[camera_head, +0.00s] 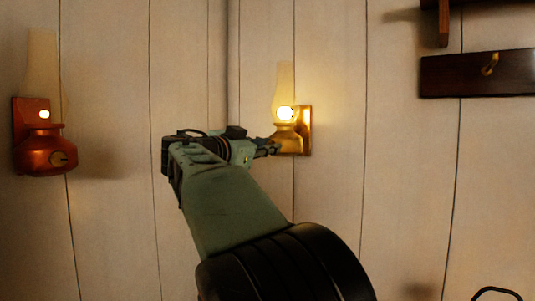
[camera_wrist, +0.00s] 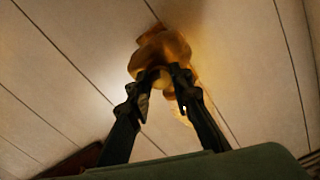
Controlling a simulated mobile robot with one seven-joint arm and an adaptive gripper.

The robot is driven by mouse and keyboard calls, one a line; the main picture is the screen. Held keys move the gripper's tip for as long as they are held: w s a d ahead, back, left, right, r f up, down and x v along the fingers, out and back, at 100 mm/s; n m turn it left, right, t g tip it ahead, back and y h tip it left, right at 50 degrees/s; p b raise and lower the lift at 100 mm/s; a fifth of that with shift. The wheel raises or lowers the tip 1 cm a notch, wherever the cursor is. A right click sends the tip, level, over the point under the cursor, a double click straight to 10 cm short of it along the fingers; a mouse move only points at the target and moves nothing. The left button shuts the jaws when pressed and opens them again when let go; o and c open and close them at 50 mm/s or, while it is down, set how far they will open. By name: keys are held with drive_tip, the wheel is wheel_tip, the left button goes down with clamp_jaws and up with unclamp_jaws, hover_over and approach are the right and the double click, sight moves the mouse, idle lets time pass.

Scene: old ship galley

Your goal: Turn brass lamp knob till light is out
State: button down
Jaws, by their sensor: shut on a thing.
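The brass lamp (camera_head: 305,140) hangs on the plank wall in the middle of the head view, with a tall glass chimney (camera_head: 285,82). Its light (camera_head: 285,113) is lit and glows warm on the wall. My gripper (camera_head: 272,148) reaches it from the left, fingertips at the lamp's lower body. In the wrist view the lamp's rounded brass body (camera_wrist: 165,45) is above the fingertips. The two fingers are shut on the lamp's knob (camera_wrist: 160,77), one on each side. The knob is hidden by my gripper in the head view.
A copper-red lamp (camera_head: 45,150), also lit and with its own knob, hangs on the wall at the far left. A dark wooden board (camera_head: 450,78) with a brass hook (camera_head: 490,65) is at upper right. The wall between the lamps is bare.

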drive_tip(key=m+p, duration=2.5)
drive_tip(key=m, duration=0.4)
drive_tip(key=shift+f+m+p, duration=0.1)
drive_tip(key=shift+m+p, duration=0.2)
drive_tip(key=shift+p, duration=0.1)
idle(0.9)
idle(0.5)
drive_tip(key=c, duration=1.7)
unclamp_jaws()
drive_tip(key=shift+c, duration=0.2)
